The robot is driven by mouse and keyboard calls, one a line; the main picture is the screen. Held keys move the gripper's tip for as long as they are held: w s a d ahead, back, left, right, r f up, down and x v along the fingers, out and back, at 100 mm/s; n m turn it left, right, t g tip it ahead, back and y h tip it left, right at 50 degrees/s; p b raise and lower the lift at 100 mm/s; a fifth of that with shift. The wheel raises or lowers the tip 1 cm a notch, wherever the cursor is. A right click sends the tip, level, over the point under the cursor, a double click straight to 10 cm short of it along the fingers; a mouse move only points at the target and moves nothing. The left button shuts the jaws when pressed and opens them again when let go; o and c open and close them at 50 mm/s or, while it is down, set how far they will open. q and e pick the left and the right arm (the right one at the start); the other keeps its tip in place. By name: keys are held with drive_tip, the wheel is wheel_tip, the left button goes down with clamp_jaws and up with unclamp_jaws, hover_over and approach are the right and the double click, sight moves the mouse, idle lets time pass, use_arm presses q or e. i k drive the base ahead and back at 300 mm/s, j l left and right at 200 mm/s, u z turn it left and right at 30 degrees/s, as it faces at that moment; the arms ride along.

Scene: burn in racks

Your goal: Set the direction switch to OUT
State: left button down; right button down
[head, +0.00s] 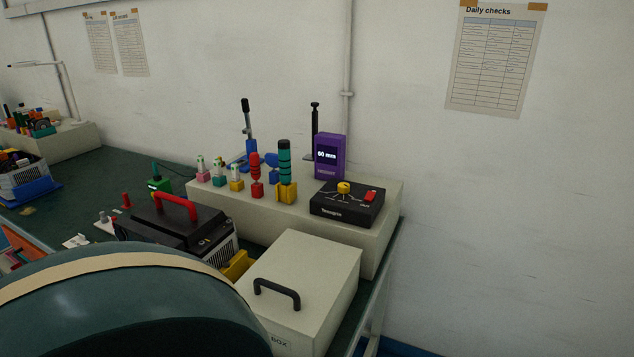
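No switch with a readable direction or OUT label shows. A black control box (347,206) sits on the right end of the pale raised shelf. It has a yellow rotary knob (344,188) with pale markings around it and a red switch (370,196) on its right. The box's lettering is too small to read, and I cannot tell whether either control is the direction switch or how it is set. Neither of my grippers is in view.
A purple display (330,157) reading 60 mm stands behind the control box. Red (256,175) and green-black (285,172) upright tools stand left of it. A pale box (305,279) with a black handle and a black case (172,222) with a red handle stand in front.

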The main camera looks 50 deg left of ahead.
sight(370, 196)
drive_tip(key=i+u, duration=0.15)
drive_tip(key=u, duration=0.35)
drive_tip(key=i+l+u, duration=0.1)
drive_tip(key=u, duration=0.35)
drive_tip(key=i+l+u, duration=0.1)
drive_tip(key=u, duration=0.4)
drive_tip(key=l+u, duration=0.3)
drive_tip(key=u, duration=0.15)
drive_tip(key=i+l+u, duration=0.1)
drive_tip(key=l+u, duration=0.15)
drive_tip(key=u, duration=0.25)
drive_tip(key=l+u, duration=0.2)
drive_tip(key=u, duration=0.3)
drive_tip(key=l+u, duration=0.25)
drive_tip(key=l, duration=0.1)
